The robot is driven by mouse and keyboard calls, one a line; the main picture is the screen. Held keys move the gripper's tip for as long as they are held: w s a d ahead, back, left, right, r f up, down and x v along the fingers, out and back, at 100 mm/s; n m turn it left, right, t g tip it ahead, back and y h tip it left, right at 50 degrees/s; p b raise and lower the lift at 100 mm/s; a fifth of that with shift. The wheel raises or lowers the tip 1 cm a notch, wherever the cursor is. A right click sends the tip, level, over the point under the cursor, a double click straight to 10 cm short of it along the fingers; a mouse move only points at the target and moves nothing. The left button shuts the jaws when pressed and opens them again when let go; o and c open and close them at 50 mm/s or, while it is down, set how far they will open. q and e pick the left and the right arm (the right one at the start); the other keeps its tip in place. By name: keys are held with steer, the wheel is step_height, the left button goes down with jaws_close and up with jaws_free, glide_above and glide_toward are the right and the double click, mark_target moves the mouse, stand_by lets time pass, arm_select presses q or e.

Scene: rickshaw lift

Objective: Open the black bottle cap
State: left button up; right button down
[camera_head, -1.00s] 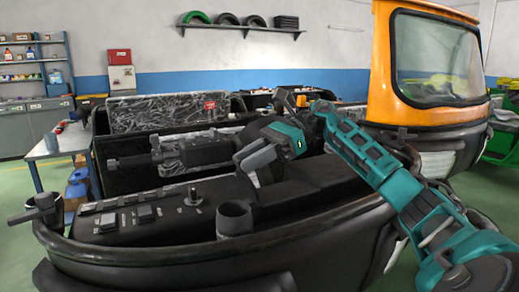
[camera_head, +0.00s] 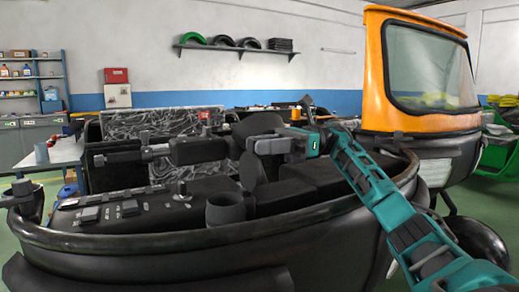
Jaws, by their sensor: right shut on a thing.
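My right gripper (camera_head: 262,147), on the teal arm from the lower right, is shut on a dark round thing (camera_head: 253,172) and holds it above the black dashboard. Parts of this thing show above and below the jaws; I cannot tell for certain that it is the black bottle cap. A short, dark, open-topped cylinder (camera_head: 226,212) stands upright on the dashboard, below and a little left of the gripper and apart from it. No bottle can be made out clearly. My left gripper is not in view.
The black dashboard (camera_head: 128,209) carries switches and a small knob (camera_head: 182,192). A dark horizontal bar (camera_head: 200,150) lies just left of the gripper. An orange-framed windshield (camera_head: 375,75) stands at the right. A wall shelf (camera_head: 236,50) and a table (camera_head: 62,150) are farther back.

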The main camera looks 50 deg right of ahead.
steer(key=shift+d+f, duration=0.1)
steer(key=shift+f, duration=0.25)
steer(key=c, duration=1.1)
jaws_free()
steer(key=shift+s+d, duration=0.1)
steer(key=shift+s, duration=0.05)
steer(key=shift+o, duration=1.3)
steer(key=shift+r, duration=0.1)
steer(key=p+v, duration=0.1)
steer(key=v, duration=0.6)
steer(key=shift+d, duration=0.2)
